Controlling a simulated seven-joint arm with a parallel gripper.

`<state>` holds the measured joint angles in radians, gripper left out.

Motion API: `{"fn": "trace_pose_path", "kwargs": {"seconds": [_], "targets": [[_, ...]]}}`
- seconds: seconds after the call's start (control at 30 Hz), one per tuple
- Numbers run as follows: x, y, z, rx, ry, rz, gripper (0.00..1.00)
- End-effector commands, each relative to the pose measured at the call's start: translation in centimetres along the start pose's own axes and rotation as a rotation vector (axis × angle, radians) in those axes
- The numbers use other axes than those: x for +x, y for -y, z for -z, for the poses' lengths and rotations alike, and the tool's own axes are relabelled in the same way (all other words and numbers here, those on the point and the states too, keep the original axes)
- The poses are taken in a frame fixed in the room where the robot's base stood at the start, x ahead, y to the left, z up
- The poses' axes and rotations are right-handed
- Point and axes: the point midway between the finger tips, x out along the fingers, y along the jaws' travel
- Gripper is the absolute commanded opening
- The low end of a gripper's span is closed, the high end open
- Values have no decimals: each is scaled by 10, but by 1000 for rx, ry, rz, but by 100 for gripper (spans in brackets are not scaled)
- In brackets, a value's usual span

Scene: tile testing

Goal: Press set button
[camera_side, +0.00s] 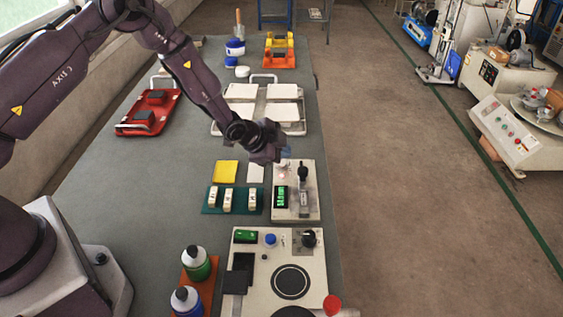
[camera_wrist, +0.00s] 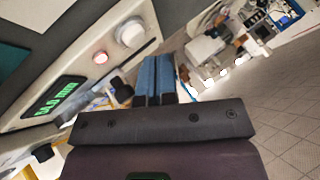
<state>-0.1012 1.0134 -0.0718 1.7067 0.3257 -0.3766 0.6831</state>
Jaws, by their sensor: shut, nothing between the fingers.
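A pale instrument panel (camera_side: 311,207) stands near the right edge of the bench, with a lit green display (camera_side: 280,197) and a black knob on a post (camera_side: 303,173). In the wrist view the display (camera_wrist: 55,97) is at the left, with a small round red-lit button (camera_wrist: 100,57) and a larger white round button or knob (camera_wrist: 130,34) beyond it. I cannot read which button is marked set. My gripper (camera_side: 286,153) is above the far end of the panel. In the wrist view its blue fingers (camera_wrist: 155,70) are together and empty, apart from both round controls.
A second panel with a round black plate (camera_side: 290,281) lies nearer the camera. A green holder with white blocks (camera_side: 212,209) and a yellow tile (camera_side: 226,171) are left of the panel. White tiles on a metal rack (camera_side: 242,91) lie behind. The bench's left middle is clear.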

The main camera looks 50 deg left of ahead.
Motion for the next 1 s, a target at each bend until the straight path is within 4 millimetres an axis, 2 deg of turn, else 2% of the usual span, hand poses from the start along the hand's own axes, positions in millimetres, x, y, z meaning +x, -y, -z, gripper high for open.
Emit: {"fn": "trace_pose_path", "kwargs": {"seconds": [1.0], "targets": [[8, -6, -6, 0, 0, 0, 0]]}}
